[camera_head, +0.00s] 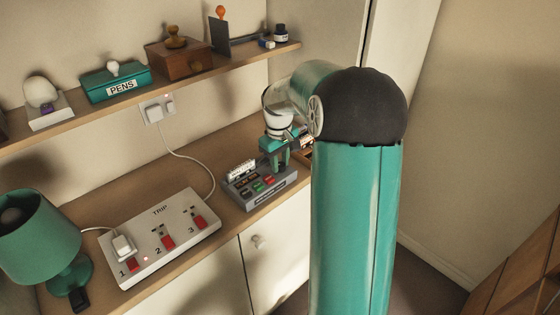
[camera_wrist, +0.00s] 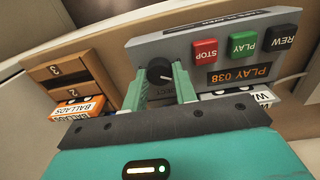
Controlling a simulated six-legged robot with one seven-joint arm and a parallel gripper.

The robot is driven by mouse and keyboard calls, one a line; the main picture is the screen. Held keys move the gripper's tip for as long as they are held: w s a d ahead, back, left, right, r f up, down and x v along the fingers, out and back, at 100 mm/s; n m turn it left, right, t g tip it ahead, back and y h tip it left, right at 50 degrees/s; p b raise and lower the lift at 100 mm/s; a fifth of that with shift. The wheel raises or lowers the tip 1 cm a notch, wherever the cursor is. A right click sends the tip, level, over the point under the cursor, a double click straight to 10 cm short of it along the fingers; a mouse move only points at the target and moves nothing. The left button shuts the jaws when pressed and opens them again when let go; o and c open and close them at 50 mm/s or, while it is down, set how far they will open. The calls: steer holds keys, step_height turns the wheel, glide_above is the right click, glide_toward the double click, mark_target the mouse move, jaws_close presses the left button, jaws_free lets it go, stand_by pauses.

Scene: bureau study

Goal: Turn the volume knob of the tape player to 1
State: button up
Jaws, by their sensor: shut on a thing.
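The grey tape player (camera_head: 262,192) sits on the wooden desk in the head view, with my gripper (camera_head: 277,158) over its far right part. In the wrist view the tape player (camera_wrist: 150,52) appears upside down, with red, green and dark buttons and a display reading PLAY 038. Its dark round volume knob (camera_wrist: 159,70) has a light pointer mark. The two green fingers of my gripper (camera_wrist: 161,84) stand on either side of the knob, shut on it. The scale around the knob is mostly hidden by the fingers, so the number it points to cannot be read.
A wooden box with numbered slots (camera_wrist: 68,72) and an orange BALLADS cassette (camera_wrist: 78,108) stand beside the player. A white TRIP power strip (camera_head: 165,238) and a green lamp (camera_head: 38,235) are on the desk at left. A shelf (camera_head: 150,85) with several objects runs above.

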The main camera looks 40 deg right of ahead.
stand_by(0.4)
steer(key=o, duration=1)
steer(key=shift+r, duration=0.1)
steer(key=r, duration=1.3)
steer(key=shift+a+r, duration=0.25)
steer(key=shift+r, duration=0.05)
steer(key=shift+s+a, duration=0.1)
steer(key=s+a+r+t+h, duration=0.1)
steer(key=s+a+r, duration=0.1)
steer(key=s+a, duration=0.45)
steer(key=s+a+r+t, duration=0.2)
steer(key=s+a, duration=0.1)
steer(key=a, duration=0.6)
steer(key=s+a+f+t, duration=0.1)
steer(key=s+a, duration=0.1)
steer(key=s, duration=0.2)
steer(key=s+a+f+m+y, duration=0.1)
steer(key=s+a+f, duration=0.1)
steer(key=s+a, duration=0.1)
steer(key=s+a+f+t, duration=0.1)
steer(key=s+a, duration=0.2)
steer(key=s, duration=0.2)
steer(key=shift+s+f+t, duration=0.25)
steer(key=shift+s+t, duration=0.05)
steer(key=shift+s, duration=0.05)
